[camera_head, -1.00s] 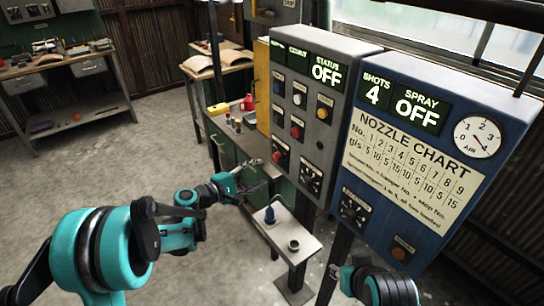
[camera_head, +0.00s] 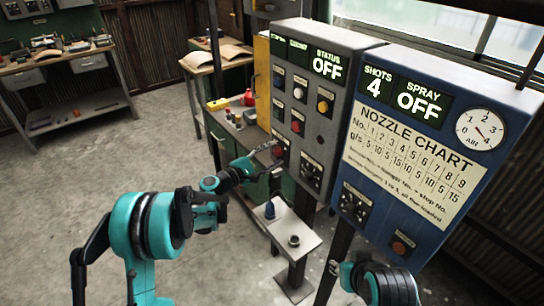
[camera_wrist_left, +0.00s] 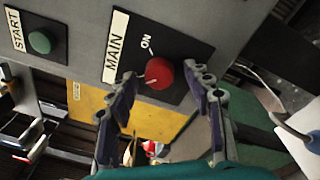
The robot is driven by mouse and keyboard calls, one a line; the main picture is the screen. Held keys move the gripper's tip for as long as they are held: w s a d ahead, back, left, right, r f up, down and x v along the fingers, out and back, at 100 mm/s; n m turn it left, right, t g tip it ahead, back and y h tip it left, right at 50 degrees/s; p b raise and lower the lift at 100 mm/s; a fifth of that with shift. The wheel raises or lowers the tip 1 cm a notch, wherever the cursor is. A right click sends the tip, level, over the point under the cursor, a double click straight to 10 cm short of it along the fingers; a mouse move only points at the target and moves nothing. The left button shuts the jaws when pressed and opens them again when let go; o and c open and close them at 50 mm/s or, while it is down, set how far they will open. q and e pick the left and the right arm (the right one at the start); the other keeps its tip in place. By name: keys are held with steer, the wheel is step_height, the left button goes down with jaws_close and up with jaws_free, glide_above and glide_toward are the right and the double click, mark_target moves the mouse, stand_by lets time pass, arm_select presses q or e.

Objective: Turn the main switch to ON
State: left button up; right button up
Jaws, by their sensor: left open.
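The main switch is a red round knob (camera_wrist_left: 159,73) on a black plate labelled MAIN, with an ON mark beside it. It sits low on the grey control panel (camera_head: 312,112), whose STATUS display reads OFF. My left gripper (camera_wrist_left: 167,82) is open, its two fingers on either side of the red knob in the wrist view. Whether the fingers touch it I cannot tell. In the head view the left gripper (camera_head: 267,149) is at the panel's lower left edge, partly covering that area. Of my right arm only a part shows at the bottom; its jaws are unclear.
A green START button (camera_wrist_left: 39,42) is near the main switch. The blue spray panel (camera_head: 395,205) stands to the right. A small stand (camera_head: 291,228) with a blue item is below the grey panel. A workbench (camera_head: 232,130) is behind; open floor lies left.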

arm_select(q)
jaws_close()
steer(key=c, duration=1.2)
jaws_free()
steer(key=shift+o, duration=0.2)
steer(key=shift+m, duration=0.3)
steer(key=m+b, duration=0.1)
steer(key=m, duration=0.2)
steer(key=shift+f+m+b, duration=0.1)
steer(key=shift+m+b, duration=0.2)
steer(key=shift+b, duration=0.05)
steer(key=m+b, duration=0.1)
steer(key=m, duration=0.3)
steer(key=shift+m+h, duration=0.4)
steer(key=m+b, duration=0.1)
steer(key=m, duration=0.3)
steer(key=shift+m+h, duration=0.3)
steer(key=shift+m, duration=0.1)
steer(key=shift+m+g, duration=0.3)
steer(key=shift+m, duration=2.2)
